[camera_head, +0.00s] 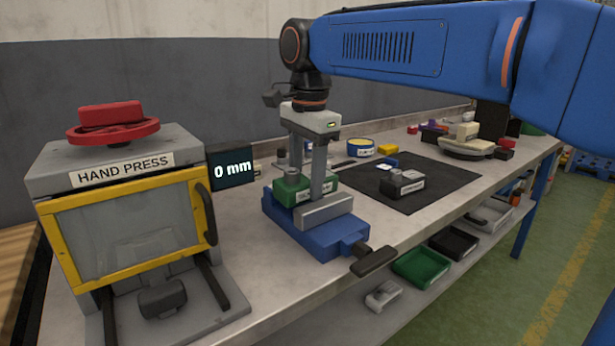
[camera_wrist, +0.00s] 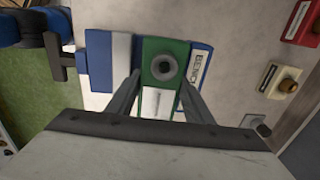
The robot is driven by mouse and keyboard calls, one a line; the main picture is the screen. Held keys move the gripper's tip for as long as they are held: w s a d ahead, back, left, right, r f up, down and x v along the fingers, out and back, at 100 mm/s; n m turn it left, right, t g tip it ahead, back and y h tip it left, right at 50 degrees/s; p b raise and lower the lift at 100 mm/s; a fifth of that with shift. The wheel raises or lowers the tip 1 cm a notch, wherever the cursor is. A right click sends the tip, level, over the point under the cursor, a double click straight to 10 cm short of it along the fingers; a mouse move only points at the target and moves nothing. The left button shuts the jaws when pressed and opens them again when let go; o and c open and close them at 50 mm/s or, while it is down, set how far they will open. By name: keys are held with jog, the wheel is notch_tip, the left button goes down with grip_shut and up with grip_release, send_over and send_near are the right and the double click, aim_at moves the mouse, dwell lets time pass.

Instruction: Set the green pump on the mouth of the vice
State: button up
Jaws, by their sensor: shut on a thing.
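The green pump (camera_head: 289,192) is a block with a round grey port on top and a white label on its side. My gripper (camera_head: 305,184) points down and is shut on it, one finger on each side. In the wrist view the pump (camera_wrist: 154,50) is between the fingertips (camera_wrist: 158,86). The blue vice (camera_head: 323,243) is directly below, with a grey jaw block (camera_head: 325,212) at its front. The wrist view shows the vice (camera_wrist: 98,62) on both sides of the pump. I cannot tell whether the pump rests on the vice or is just above it.
A hand press (camera_head: 120,165) with a yellow-framed guard stands at the left, beside a display (camera_head: 232,169) reading 0 mm. The vice handle (camera_head: 374,262) sticks out at the table's front edge. A black mat (camera_head: 440,178) with a grey labelled part (camera_head: 402,184) lies to the right.

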aim_at(307, 195)
jog(key=f, duration=0.3)
jog(key=shift+s+f+g+h, duration=0.2)
jog(key=shift+f+g+h, duration=0.1)
jog(key=shift+f+g, duration=0.1)
jog(key=o, duration=1.7)
jog(key=shift+d, duration=0.1)
jog(key=shift+c, duration=0.2)
jog(key=shift+w+a+r, duration=0.15)
jog(key=shift+w+r, duration=0.05)
jog(key=shift+r, duration=0.9)
jog(key=shift+w+a+r, duration=0.1)
jog(key=shift+w+r, duration=0.05)
jog(key=shift+r, duration=2.2)
jog(key=shift+d, duration=0.1)
